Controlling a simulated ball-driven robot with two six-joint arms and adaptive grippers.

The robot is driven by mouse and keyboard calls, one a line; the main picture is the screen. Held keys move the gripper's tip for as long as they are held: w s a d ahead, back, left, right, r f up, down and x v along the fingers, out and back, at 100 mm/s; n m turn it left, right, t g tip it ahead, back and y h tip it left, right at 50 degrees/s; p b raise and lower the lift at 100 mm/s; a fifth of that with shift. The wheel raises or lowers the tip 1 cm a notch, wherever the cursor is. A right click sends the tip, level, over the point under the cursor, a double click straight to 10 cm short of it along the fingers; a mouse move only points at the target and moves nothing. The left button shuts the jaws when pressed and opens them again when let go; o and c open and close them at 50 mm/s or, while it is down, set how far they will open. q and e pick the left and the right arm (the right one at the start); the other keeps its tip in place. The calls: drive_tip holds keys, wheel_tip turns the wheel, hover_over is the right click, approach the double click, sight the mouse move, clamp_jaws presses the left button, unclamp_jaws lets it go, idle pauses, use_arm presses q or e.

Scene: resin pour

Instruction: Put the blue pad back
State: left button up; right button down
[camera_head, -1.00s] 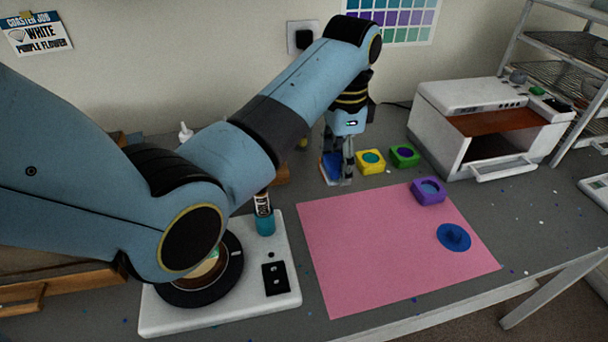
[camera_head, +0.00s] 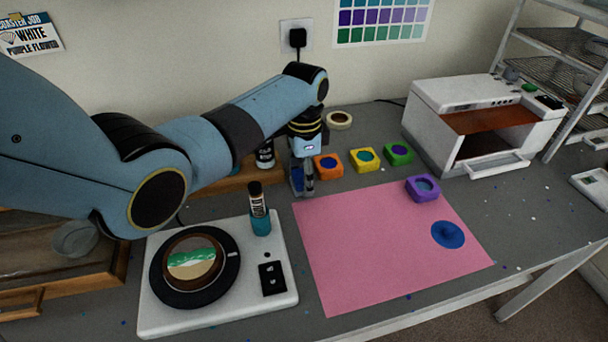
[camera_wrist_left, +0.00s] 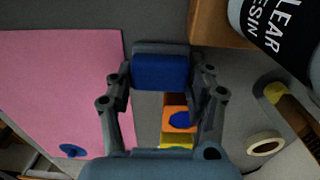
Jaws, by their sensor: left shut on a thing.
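The blue pad (camera_head: 297,180) is in my left gripper (camera_head: 303,187), low over the grey table at the left end of a row of coloured pads. In the left wrist view the pad (camera_wrist_left: 160,72) sits between the two fingers of my left gripper (camera_wrist_left: 160,85), which is shut on it. Its underside is hidden, so I cannot tell whether it touches the table. The orange pad (camera_head: 328,167), yellow pad (camera_head: 364,160) and green pad (camera_head: 399,153) stand to its right. My right gripper is not in view.
A pink mat (camera_head: 380,265) lies in front, with the purple pad (camera_head: 423,188) at its back edge and a round blue thing (camera_head: 448,234) on it. A white device (camera_head: 190,319) with a teal-based bottle (camera_head: 260,221) stands front left. A tape roll (camera_head: 339,119) lies behind.

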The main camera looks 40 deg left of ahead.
use_arm(q)
drive_tip(key=shift+f, duration=0.15)
drive_tip(key=o, duration=1.1)
wheel_tip(320, 180, up, 12)
drive_tip(key=shift+w+r, duration=0.1)
drive_tip(key=shift+r, duration=0.1)
